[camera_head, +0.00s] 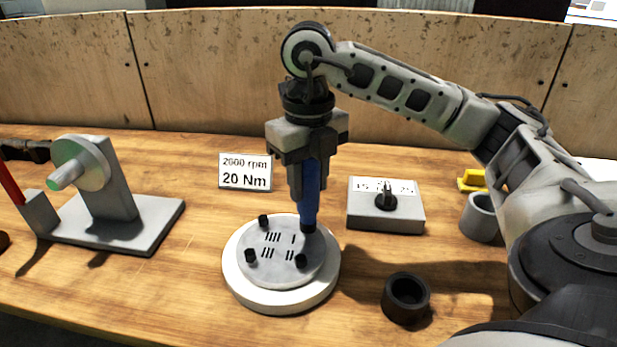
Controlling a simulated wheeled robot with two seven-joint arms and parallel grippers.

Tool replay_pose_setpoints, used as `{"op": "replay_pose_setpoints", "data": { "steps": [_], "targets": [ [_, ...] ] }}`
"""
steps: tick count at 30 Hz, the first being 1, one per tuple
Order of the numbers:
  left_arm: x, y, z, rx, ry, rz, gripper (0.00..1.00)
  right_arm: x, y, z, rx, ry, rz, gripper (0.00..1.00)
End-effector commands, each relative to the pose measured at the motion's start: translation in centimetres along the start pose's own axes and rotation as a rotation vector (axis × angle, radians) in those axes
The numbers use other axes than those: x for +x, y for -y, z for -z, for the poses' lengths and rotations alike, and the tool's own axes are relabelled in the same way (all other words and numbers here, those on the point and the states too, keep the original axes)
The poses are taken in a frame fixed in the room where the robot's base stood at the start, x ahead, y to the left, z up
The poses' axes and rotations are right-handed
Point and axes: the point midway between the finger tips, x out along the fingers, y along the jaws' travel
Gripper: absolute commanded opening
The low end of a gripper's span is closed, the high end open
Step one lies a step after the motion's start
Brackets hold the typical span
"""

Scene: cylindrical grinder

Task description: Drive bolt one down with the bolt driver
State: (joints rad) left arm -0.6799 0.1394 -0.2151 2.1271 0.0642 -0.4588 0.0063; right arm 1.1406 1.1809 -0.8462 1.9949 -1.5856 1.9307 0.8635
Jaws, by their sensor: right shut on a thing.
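My right gripper (307,180) points straight down, shut on the blue bolt driver (309,205). The driver stands upright over the round grey plate (280,277). Its dark lower end is at bolt one (308,229), beside the single stroke mark at the plate's upper right. The driver largely hides this bolt, and I cannot tell how deep it sits. Other black bolts stand up from the plate at its upper left (263,221), lower left (250,257) and lower right (300,261). My left gripper cannot be made out.
The plate lies on a white round base (282,300). A dial box (385,212), black cup (406,298) and grey cup (479,217) stand right. A grey disc machine (112,195) stands left, beside a red-handled part (11,182).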

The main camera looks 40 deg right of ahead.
Motion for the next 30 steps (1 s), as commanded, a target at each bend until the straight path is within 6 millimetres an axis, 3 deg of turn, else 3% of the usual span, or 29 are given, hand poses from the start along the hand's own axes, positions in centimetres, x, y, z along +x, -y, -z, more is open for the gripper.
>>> {"op": "replay_pose_setpoints", "data": {
  "steps": [30],
  "targets": [
    [0.29, 0.05, -0.51, 0.002, 0.001, -0.001, 0.36, 0.61, 0.01, -0.03, 0.0, 0.003, -0.001, 0.11]
  ]
}}
